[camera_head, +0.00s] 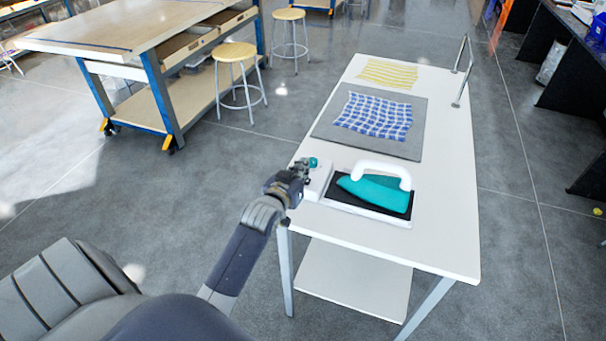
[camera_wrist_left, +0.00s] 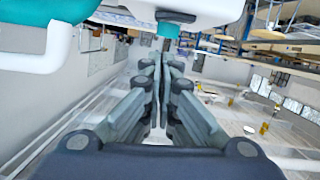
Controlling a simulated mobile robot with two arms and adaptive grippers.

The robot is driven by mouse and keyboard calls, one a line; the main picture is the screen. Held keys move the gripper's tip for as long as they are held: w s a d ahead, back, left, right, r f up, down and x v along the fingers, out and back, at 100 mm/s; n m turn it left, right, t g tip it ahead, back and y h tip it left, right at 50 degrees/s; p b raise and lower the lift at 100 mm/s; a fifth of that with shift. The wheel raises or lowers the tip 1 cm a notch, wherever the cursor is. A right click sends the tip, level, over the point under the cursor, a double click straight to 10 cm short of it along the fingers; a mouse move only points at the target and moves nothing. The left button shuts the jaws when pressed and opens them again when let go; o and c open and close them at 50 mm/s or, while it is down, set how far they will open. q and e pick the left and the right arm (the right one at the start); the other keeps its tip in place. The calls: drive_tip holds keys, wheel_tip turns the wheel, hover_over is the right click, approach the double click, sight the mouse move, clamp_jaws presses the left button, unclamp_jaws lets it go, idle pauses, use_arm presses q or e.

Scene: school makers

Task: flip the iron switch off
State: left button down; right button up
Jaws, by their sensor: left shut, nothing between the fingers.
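A teal iron with a white handle (camera_head: 372,189) rests on a black pad on a white stand (camera_head: 368,211) on the white table. A small teal knob (camera_head: 313,162), which looks like the switch, sits on the white block at the stand's left end. It also shows in the wrist view (camera_wrist_left: 168,30). My left gripper (camera_head: 302,171) is shut and empty, right beside the knob at the table's left edge. In the wrist view its fingertips (camera_wrist_left: 161,65) lie close to the knob; I cannot tell whether they touch. My right gripper is not in view.
The white table (camera_head: 450,225) also holds a grey mat (camera_head: 330,129) with a blue checked cloth (camera_head: 375,115) and a yellow striped cloth (camera_head: 387,73). A metal rail (camera_head: 464,70) stands at its far right. A workbench (camera_head: 120,30) and stools (camera_head: 236,52) stand farther left.

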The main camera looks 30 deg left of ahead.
use_arm(q)
drive_tip(key=shift+s+d+f, duration=0.1)
drive_tip(key=shift+d+f, duration=0.05)
drive_tip(key=shift+f, duration=1.1)
drive_tip(key=shift+d+f, duration=0.2)
drive_tip(key=shift+f, duration=0.2)
drive_tip(key=shift+p, duration=0.3)
